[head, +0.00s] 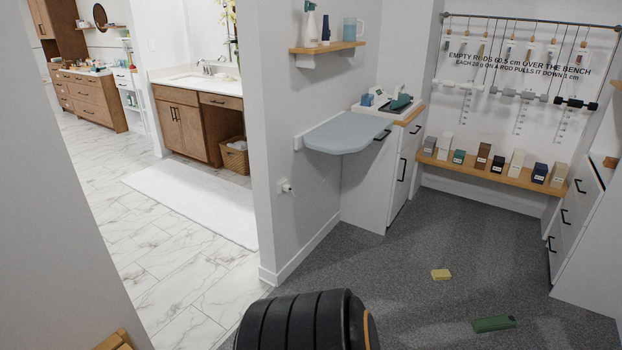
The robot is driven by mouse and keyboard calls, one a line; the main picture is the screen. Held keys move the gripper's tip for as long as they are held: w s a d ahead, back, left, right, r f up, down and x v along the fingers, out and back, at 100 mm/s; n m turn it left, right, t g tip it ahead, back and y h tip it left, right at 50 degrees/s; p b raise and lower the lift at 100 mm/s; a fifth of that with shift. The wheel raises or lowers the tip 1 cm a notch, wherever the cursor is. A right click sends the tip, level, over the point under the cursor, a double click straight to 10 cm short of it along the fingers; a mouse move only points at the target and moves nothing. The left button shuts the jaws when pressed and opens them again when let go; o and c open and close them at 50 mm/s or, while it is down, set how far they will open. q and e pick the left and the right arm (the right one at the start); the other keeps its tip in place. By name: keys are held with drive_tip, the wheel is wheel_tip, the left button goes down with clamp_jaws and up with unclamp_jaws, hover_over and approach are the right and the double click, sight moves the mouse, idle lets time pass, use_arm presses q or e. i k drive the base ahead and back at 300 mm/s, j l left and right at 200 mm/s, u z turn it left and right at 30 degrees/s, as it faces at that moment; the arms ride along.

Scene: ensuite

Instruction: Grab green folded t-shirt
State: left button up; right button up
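I see nothing that is clearly a folded green t-shirt. A dark green, flat oblong item (493,324) lies on the grey speckled floor at the lower right; I cannot tell whether it is cloth. A dark green object (401,101) sits in a white tray on the cabinet; its kind is too small to tell. Neither of my grippers is in view.
A blue-grey wall shelf (345,133) juts out beside a white cabinet (365,185). A wooden bench (490,176) holds several blocks. The white rug (195,203) and marble floor are clear.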

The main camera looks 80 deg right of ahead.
sight(483, 325)
drive_tip(key=z, duration=4.25)
drive_tip(key=i+j+u, duration=0.3)
drive_tip(key=i+u, duration=0.15)
drive_tip(key=i, duration=0.55)
drive_tip(key=i+u, duration=0.5)
drive_tip(key=i, duration=0.5)
drive_tip(key=i+j+z, duration=0.2)
drive_tip(key=i, duration=0.2)
drive_tip(key=i+z, duration=0.25)
drive_tip(key=i, duration=0.2)
